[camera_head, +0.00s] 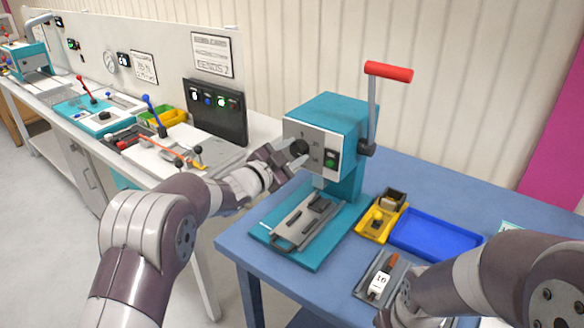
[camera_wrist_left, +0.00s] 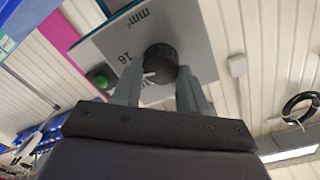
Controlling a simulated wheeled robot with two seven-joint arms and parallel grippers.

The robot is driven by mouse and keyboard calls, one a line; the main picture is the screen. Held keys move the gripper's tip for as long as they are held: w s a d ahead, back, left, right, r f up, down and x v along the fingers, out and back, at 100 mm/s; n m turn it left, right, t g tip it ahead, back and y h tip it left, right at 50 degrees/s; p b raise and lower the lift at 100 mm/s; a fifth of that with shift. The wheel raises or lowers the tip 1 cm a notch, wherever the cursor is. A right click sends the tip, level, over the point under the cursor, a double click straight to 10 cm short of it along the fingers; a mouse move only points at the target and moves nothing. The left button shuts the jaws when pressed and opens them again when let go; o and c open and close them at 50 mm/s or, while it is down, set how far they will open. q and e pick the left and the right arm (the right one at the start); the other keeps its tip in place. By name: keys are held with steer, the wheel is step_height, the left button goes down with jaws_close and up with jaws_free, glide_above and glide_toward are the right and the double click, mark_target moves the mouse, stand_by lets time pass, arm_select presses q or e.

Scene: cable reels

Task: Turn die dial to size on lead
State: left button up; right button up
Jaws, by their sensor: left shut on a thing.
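The teal crimping press (camera_head: 345,112) stands on the blue table, with a grey front panel carrying a black die dial (camera_head: 298,148) and a green button (camera_head: 331,158). My left gripper (camera_head: 292,152) is at the dial. In the left wrist view the fingers (camera_wrist_left: 160,90) are shut on both sides of the black dial (camera_wrist_left: 162,60). A white pointer mark shows on the dial's lower left side, towards the panel's "16" marking; its exact setting is hard to tell. The lead (camera_head: 379,283), with a white number tag, lies in a grey tray.
The press has a red-handled lever (camera_head: 388,71) at its right. A yellow holder (camera_head: 381,216) and a blue tray (camera_head: 435,234) are on the blue table (camera_head: 240,240). My right arm covers the table's lower right. A white bench (camera_head: 165,170) with fixtures runs at the left.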

arm_select(q)
steer(key=shift+f+m+b, duration=0.2)
steer(key=shift+m+b, duration=1.6)
steer(key=shift+b, duration=0.05)
steer(key=o, duration=1.1)
steer(key=shift+r, duration=0.1)
steer(key=shift+c, duration=0.2)
steer(key=shift+s, duration=0.1)
steer(key=b+v, duration=0.2)
steer(key=v, duration=1)
steer(key=shift+s, duration=0.35)
steer(key=shift+a+r, duration=0.1)
